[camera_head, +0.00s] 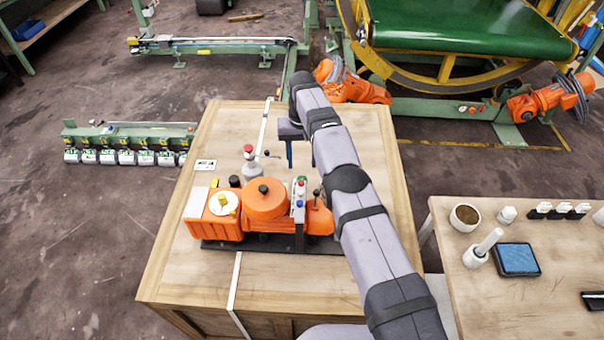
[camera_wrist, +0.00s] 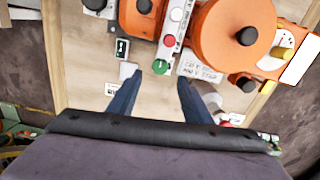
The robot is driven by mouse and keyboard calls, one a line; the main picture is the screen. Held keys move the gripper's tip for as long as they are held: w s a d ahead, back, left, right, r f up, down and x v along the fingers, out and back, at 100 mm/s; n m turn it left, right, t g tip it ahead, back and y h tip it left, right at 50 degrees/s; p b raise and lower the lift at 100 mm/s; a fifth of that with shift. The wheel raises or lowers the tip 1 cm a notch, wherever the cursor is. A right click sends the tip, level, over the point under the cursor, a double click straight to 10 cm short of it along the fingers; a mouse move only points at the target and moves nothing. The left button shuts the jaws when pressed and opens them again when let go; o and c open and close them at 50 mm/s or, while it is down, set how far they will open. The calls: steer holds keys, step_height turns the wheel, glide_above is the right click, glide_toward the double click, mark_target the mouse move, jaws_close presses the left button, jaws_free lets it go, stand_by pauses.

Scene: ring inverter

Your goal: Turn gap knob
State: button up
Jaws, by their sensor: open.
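The orange machine (camera_head: 265,202) stands on a black base on the wooden table. Black knobs show on it: one on the round cover (camera_wrist: 247,36), one beside the button strip (camera_wrist: 145,6), and one at the cover's edge (camera_wrist: 246,84). I cannot tell which is the gap knob. The pale button strip (camera_head: 299,200) carries white, red and green buttons. My gripper (camera_head: 300,162) is open and empty behind the machine, pointing down. In the wrist view its fingertips (camera_wrist: 160,78) are spread, with the green button (camera_wrist: 160,67) appearing between them.
A grey post with a red top (camera_head: 249,160) and a lever stands left of my gripper. A white label (camera_head: 205,165) lies on the wooden table (camera_head: 190,275). A side table at right holds a cup (camera_head: 464,217) and a blue pad (camera_head: 516,259). The table's far left is clear.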

steer(key=shift+f, duration=0.15)
step_height(320, 180, down, 2)
steer(key=b, duration=0.3)
steer(key=shift+f, duration=0.25)
step_height(320, 180, down, 2)
steer(key=shift+f+b, duration=0.1)
steer(key=shift+b, duration=0.45)
steer(key=shift+f+p, duration=0.5)
steer(key=shift+f, duration=0.65)
steer(key=c, duration=1.1)
steer(key=shift+o, duration=0.2)
